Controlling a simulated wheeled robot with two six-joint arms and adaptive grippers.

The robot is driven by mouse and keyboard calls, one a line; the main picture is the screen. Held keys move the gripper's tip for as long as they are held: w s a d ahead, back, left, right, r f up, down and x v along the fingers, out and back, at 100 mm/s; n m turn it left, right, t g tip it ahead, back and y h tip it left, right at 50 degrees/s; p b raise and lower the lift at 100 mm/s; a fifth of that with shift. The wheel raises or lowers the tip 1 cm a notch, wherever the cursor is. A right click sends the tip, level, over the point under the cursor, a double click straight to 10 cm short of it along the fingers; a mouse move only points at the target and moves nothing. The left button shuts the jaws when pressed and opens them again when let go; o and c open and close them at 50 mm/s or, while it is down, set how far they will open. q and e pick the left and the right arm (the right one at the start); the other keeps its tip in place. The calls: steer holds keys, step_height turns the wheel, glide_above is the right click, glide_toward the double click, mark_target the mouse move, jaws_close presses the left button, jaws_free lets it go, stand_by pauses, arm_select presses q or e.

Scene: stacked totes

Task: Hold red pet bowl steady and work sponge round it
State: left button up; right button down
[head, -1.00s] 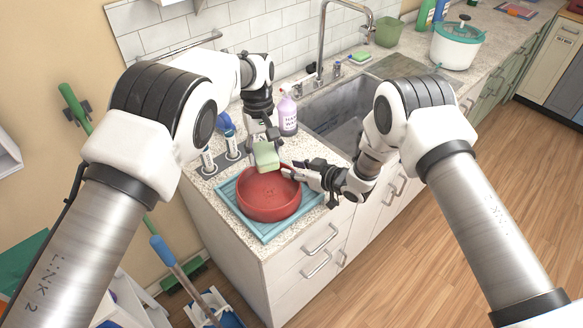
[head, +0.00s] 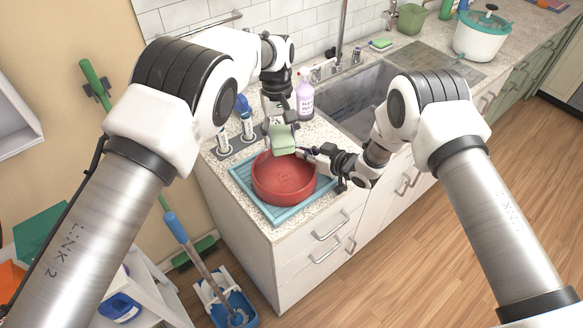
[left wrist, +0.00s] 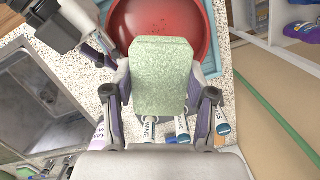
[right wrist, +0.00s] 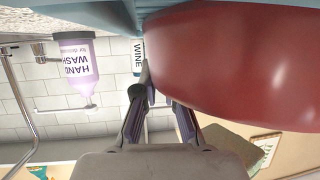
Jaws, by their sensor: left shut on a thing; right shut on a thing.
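The red pet bowl (head: 284,188) stands upright on a blue drying mat (head: 243,190) at the counter's end. Small dark specks show inside it in the left wrist view (left wrist: 165,20). My left gripper (head: 281,126) is shut on the green sponge (head: 283,141), at the bowl's back rim; the sponge fills the space between its fingers in the left wrist view (left wrist: 160,75). Whether the sponge touches the bowl is unclear. My right gripper (head: 306,153) is shut on the bowl's rim at its back right. The bowl wall fills much of the right wrist view (right wrist: 235,65).
A lilac hand wash bottle (head: 305,97) stands behind the grippers, near the sink (head: 350,100). Several labelled white tubes (head: 247,127) stand in a grey holder (head: 236,147) at the back left. A second sponge (head: 381,44) lies behind the sink.

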mark_target(283, 178)
arm_select(q)
steer(key=shift+f, duration=0.15)
steer(key=shift+f, duration=1.9)
steer(key=shift+f, duration=0.25)
steer(key=shift+f, duration=1.25)
steer(key=shift+f, duration=0.25)
steer(key=shift+f, duration=2.4)
